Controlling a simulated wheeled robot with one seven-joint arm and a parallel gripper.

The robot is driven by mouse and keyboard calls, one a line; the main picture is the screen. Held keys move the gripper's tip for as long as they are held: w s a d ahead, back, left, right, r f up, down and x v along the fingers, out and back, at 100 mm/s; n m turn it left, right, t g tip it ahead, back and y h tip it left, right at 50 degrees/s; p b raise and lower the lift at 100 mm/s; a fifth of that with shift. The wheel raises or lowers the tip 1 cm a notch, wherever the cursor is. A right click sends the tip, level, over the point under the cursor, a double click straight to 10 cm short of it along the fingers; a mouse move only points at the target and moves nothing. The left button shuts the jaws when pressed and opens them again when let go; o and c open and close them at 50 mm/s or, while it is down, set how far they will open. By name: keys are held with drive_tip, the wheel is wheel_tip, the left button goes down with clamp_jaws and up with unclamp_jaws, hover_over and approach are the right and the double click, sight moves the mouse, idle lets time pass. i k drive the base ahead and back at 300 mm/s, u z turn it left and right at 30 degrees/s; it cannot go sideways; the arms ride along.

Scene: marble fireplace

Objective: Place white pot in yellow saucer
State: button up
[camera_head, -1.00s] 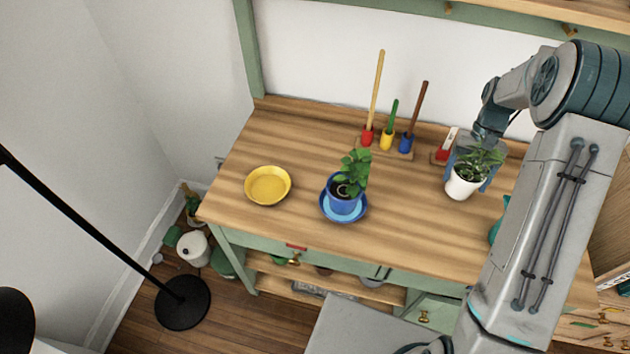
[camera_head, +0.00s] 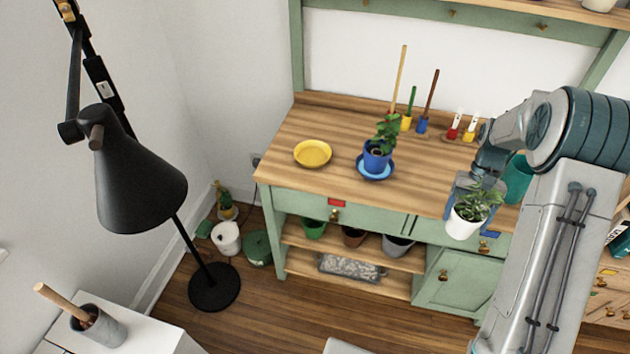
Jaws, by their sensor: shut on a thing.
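The white pot (camera_head: 464,226) with a leafy green plant is held by my gripper (camera_head: 468,195) at the right, in front of the workbench's front edge. The gripper's blue-grey fingers stand on both sides of the pot; the leaves hide part of them. The yellow saucer (camera_head: 312,154) lies empty on the left part of the wooden benchtop, well to the left of the pot.
A blue pot (camera_head: 376,157) with a plant stands in a blue saucer (camera_head: 375,173) between the yellow saucer and my gripper. Tools in coloured holders line the back. A teal pot (camera_head: 517,180) is beside my arm. A black lamp (camera_head: 140,180) stands at left.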

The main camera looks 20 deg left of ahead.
sight(313, 156)
drive_tip(key=k, duration=1.05)
drive_tip(key=u, duration=0.85)
drive_tip(key=i, duration=0.95)
